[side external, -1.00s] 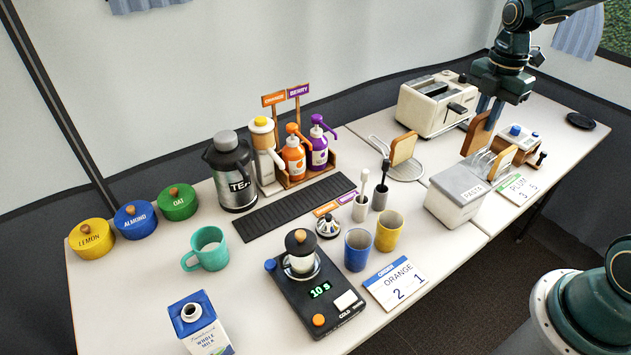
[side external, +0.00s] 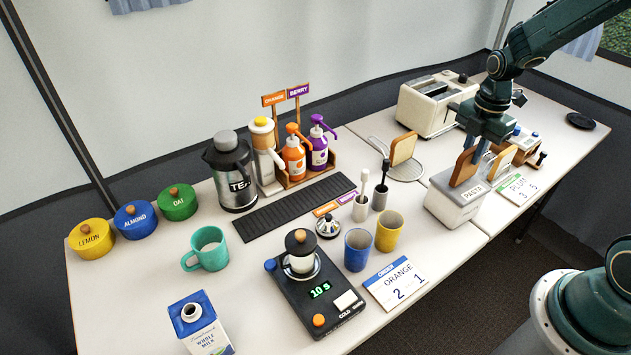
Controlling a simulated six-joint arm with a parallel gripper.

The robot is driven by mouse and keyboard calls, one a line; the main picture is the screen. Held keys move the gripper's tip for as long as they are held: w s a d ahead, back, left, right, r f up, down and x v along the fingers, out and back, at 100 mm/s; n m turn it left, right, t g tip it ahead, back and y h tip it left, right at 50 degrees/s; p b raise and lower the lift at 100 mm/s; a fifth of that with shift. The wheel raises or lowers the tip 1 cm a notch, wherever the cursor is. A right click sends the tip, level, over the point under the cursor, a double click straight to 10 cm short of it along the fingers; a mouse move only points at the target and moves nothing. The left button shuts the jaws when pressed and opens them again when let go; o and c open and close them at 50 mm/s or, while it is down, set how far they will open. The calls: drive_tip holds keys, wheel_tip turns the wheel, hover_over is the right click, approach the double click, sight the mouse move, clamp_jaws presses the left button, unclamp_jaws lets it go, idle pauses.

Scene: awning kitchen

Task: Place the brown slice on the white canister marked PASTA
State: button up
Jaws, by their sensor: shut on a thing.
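The brown slice (side external: 464,168) is held upright in my gripper (side external: 479,153), which is shut on it. The slice is over the white canister marked PASTA (side external: 455,208), with its lower edge close to the lid. I cannot tell whether it touches the lid. My gripper hides part of the slice and the back of the lid.
A paler slice (side external: 403,148) stands at the round wire rack (side external: 397,168), and another (side external: 503,164) stands behind the canister. The cream toaster (side external: 428,105) is behind. A PLUM card (side external: 515,189) lies to the right. Blue and yellow cups (side external: 389,231) stand to the left.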

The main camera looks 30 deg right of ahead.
drive_tip(key=shift+f, duration=0.3)
drive_tip(key=shift+f, duration=0.1)
drive_tip(key=o, duration=0.8)
wheel_tip(320, 180, up, 12)
drive_tip(key=shift+r, duration=0.15)
idle(0.4)
idle(0.5)
